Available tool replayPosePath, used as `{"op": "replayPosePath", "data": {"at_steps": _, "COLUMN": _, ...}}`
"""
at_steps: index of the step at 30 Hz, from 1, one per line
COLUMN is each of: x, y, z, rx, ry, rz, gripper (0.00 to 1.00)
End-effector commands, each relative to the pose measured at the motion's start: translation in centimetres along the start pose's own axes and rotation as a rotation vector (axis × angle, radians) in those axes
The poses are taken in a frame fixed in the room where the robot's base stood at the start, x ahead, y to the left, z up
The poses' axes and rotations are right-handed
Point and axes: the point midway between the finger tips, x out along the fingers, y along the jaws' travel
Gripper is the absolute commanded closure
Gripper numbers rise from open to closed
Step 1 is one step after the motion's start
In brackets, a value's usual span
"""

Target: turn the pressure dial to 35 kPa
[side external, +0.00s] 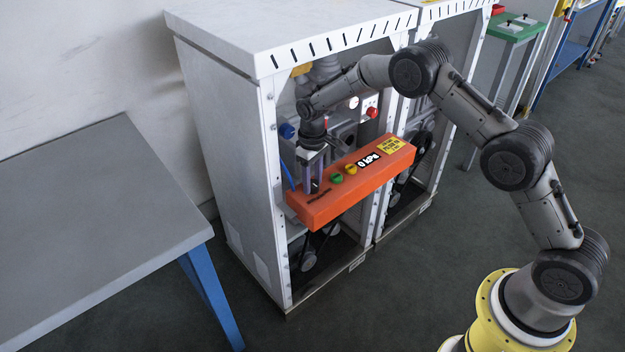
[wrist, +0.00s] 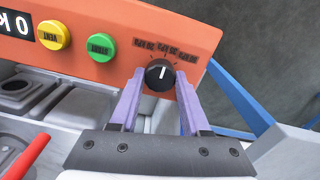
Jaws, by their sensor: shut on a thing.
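The pressure dial (wrist: 159,75) is a round black knob with a white pointer line on the orange panel (side external: 345,180). In the wrist view the pointer points up, toward the small printed kPa labels (wrist: 166,48) around it; their values are too small to read surely. My gripper (wrist: 160,80) has its two purple fingers on either side of the dial, shut on it. In the side view my gripper (side external: 314,186) reaches down to the left end of the panel and mostly hides the dial. The display (side external: 367,161) reads 0 kPa.
A green START button (wrist: 100,46) and a yellow VENT button (wrist: 54,35) sit beside the dial. A white cabinet frame (side external: 232,130) surrounds the panel, with machinery inside. A red handle-like part (wrist: 28,157) shows low in the wrist view. A grey table (side external: 90,215) stands at left.

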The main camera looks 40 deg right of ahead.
Motion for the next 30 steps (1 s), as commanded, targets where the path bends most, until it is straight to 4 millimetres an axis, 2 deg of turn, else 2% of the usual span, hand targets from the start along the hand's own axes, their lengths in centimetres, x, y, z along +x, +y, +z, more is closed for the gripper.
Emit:
{"op": "replayPosePath", "data": {"at_steps": 1, "x": -0.1, "y": 0.0, "z": 0.0, "rx": 0.0, "ry": 0.0, "rz": 0.0, "gripper": 1.0}}
{"op": "replayPosePath", "data": {"at_steps": 2, "x": -0.1, "y": 0.0, "z": 0.0, "rx": 0.0, "ry": 0.0, "rz": 0.0, "gripper": 0.48}}
{"op": "replayPosePath", "data": {"at_steps": 6, "x": -0.1, "y": 0.0, "z": 0.0, "rx": 0.001, "ry": 0.001, "rz": 0.0, "gripper": 0.23}}
{"op": "replayPosePath", "data": {"at_steps": 15, "x": -0.1, "y": 0.0, "z": 0.0, "rx": 0.001, "ry": 0.001, "rz": 0.0, "gripper": 0.23}}
{"op": "replayPosePath", "data": {"at_steps": 19, "x": -1.1, "y": 0.0, "z": -0.1, "rx": 0.001, "ry": 0.004, "rz": 0.001, "gripper": 0.23}}
{"op": "replayPosePath", "data": {"at_steps": 23, "x": -3.2, "y": 0.0, "z": -0.1, "rx": 0.001, "ry": 0.006, "rz": 0.001, "gripper": 0.23}}
{"op": "replayPosePath", "data": {"at_steps": 30, "x": -8.5, "y": 0.0, "z": -0.1, "rx": 0.001, "ry": 0.006, "rz": 0.001, "gripper": 0.23}}
